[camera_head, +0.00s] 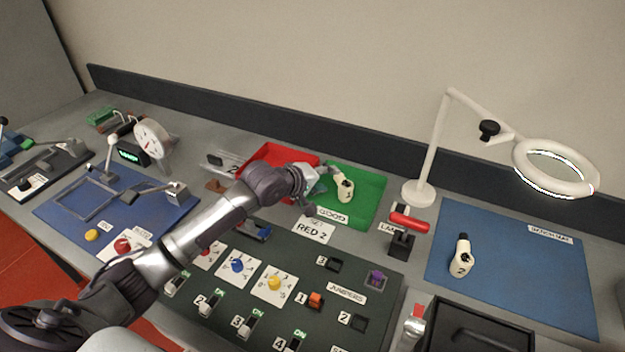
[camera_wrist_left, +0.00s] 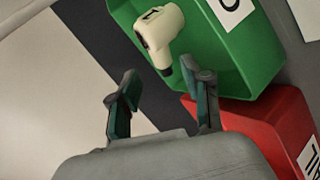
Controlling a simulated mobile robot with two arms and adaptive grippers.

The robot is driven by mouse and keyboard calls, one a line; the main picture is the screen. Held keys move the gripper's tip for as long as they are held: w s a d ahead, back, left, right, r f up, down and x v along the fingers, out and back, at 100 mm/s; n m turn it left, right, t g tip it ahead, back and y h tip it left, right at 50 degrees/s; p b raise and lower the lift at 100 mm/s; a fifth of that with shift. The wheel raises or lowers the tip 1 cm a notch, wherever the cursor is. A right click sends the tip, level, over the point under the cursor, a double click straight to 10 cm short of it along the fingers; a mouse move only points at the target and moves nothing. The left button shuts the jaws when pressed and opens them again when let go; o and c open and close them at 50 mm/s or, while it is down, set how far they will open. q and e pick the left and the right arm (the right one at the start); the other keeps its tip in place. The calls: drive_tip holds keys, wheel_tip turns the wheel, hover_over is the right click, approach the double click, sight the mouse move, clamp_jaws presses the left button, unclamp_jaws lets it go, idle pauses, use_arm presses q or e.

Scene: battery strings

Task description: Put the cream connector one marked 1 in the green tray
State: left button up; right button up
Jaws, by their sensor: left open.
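The cream connector marked 1 (camera_head: 346,190) shows against the left part of the green tray (camera_head: 372,200), dark tip up in the head view. In the left wrist view the connector (camera_wrist_left: 160,30) overlaps the rim of the green tray (camera_wrist_left: 232,62). I cannot tell whether it rests on the tray floor or is above it. My left gripper (camera_head: 316,186) is open at the tray's left side, close to the connector. In the left wrist view its fingers (camera_wrist_left: 164,98) are spread, with the connector's dark tip just beyond the gap. My right gripper is not in view.
A red tray (camera_head: 270,158) adjoins the green one, behind my left arm. A lamp stand (camera_head: 418,192) stands right of the green tray. A second cream connector marked 2 (camera_head: 461,258) is on the blue mat (camera_head: 520,285). A dark jumper board (camera_head: 330,272) lies in front.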

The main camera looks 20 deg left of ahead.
use_arm(q)
drive_tip(key=v, duration=0.6)
drive_tip(key=shift+s+a+r, duration=0.1)
drive_tip(key=shift+s+r, duration=0.05)
drive_tip(key=shift+s, duration=0.1)
